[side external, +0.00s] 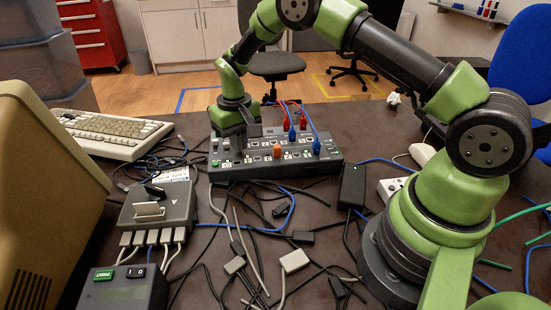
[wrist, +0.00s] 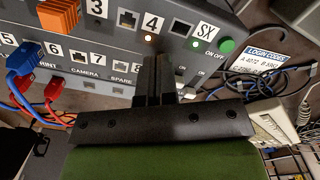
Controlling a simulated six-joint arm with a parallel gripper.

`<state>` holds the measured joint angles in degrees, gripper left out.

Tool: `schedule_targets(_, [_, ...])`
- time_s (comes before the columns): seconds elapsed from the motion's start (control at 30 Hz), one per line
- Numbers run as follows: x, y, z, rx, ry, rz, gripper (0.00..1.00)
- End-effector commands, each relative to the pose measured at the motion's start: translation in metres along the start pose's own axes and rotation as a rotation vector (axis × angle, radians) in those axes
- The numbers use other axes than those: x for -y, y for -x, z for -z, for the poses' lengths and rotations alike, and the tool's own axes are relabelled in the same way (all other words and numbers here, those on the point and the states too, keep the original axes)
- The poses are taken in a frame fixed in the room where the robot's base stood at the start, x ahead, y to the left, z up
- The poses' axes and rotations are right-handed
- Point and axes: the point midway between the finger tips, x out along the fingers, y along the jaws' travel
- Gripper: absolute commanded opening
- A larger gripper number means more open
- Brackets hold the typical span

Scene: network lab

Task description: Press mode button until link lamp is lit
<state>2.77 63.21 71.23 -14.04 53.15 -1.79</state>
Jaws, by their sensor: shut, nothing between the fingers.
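The dark switch box (side external: 262,171) stands on the table with numbered ports and small lamps on its top. My gripper (side external: 238,138) points down over its left part. In the wrist view my gripper (wrist: 153,62) is shut and empty, its fingertips just below the port marked 4. A round green button (wrist: 226,46) is at the right. I cannot tell which is the mode button or link lamp; the fingers hide part of the panel. Contact is unclear.
Blue plugs (side external: 316,146), red plugs (side external: 303,122) and an orange plug (side external: 278,151) stand up from the box. A keyboard (side external: 105,133) and grey unit (side external: 158,207) are at left. Loose cables and a black adapter (side external: 352,186) crowd the front.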

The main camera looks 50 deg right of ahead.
Motion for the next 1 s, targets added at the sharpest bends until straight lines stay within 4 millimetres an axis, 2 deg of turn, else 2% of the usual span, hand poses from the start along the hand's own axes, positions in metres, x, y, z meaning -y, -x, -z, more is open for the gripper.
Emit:
schedule_targets(0.77, [0.0,-0.006,0.0,-0.001,0.0,0.0,0.0])
schedule_targets(1.0, [0.0,0.005,0.0,-0.002,0.002,0.0,0.0])
